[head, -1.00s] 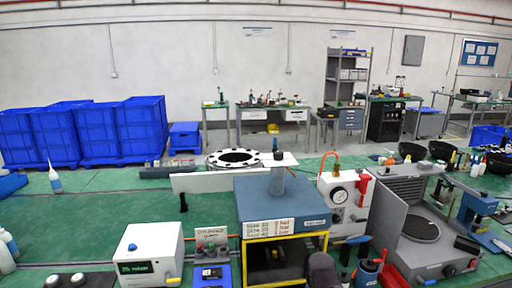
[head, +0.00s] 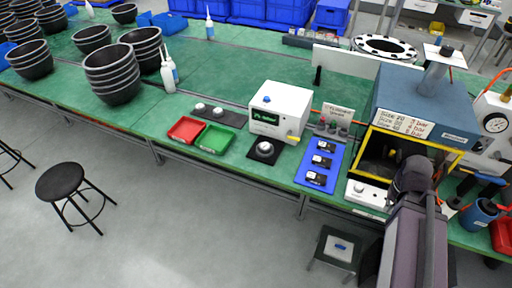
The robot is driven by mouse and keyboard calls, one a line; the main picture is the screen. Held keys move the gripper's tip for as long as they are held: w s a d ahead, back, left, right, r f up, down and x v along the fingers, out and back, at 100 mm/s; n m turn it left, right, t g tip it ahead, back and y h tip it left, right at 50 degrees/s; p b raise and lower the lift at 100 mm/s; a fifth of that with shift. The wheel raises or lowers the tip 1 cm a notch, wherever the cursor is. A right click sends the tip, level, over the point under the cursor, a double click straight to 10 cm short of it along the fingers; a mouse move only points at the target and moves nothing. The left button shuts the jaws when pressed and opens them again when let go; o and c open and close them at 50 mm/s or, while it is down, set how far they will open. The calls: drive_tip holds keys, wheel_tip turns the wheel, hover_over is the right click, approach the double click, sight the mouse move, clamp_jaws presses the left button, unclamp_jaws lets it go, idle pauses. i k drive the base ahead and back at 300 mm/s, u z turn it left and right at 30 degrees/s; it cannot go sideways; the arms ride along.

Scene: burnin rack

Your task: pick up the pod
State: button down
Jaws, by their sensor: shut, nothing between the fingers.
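No single thing is clearly marked as the pod. Small black modules with white labels lie in a row on a blue mat (head: 307,173): a far one (head: 326,146), a middle one (head: 321,161) and a near one (head: 316,178). I cannot tell whether one of them is the pod. My arm rises at the lower right, beside the mat and in front of the yellow-framed machine (head: 375,133). My gripper does not show, and its place relative to the modules cannot be seen.
Left of the mat are a white tester box (head: 281,108), a green tray (head: 214,139) and a red tray (head: 186,130). Stacked black bowls (head: 112,76) stand farther left. A black stool (head: 62,181) and a small grey stand (head: 337,248) are on the otherwise open floor.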

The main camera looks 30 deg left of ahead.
sight(265, 146)
drive_tip(key=u, duration=1.15)
